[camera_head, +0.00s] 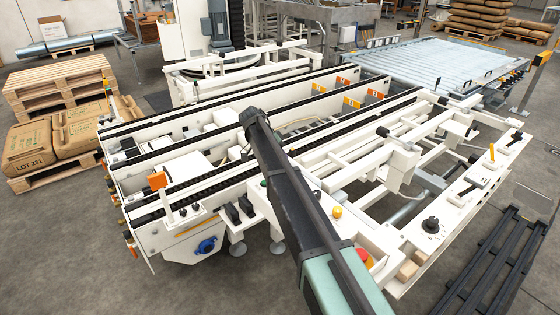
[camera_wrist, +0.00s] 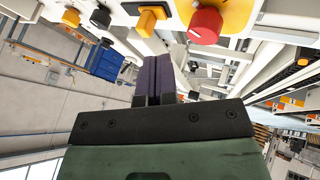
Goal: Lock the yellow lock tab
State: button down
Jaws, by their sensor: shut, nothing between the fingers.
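In the wrist view, a small yellow-orange tab (camera_wrist: 152,17) stands out from a white panel at the top edge; I take it to be the lock tab, but whether it is locked I cannot tell. My gripper (camera_wrist: 152,58) is shut, its dark purple fingers together and empty. Its tips point toward the tab and appear apart from it. My gripper cannot be made out there.
A red button (camera_wrist: 205,25) on a yellow housing and a black knob (camera_wrist: 100,17) flank the tab. The head view shows a black dial (camera_head: 431,224), an orange lever (camera_head: 491,151) and a yellow knob (camera_head: 337,211). White conveyor frames (camera_head: 398,165) crowd the middle.

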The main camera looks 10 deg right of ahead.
jog(key=b+x, duration=0.3)
jog(key=x, duration=0.3)
jog(key=shift+a+f+b, duration=0.1)
jog(key=shift+a+b, duration=0.05)
jog(key=shift+b, duration=0.25)
jog(key=shift+s+d+f, duration=0.1)
jog(key=shift+d+f, duration=0.2)
jog(key=shift+d, duration=0.05)
jog(key=shift+r, duration=0.1)
jog(key=shift+s+d, duration=0.4)
jog(key=shift+s, duration=0.35)
jog(key=shift+s+d, duration=0.4)
jog(key=shift+s, duration=0.35)
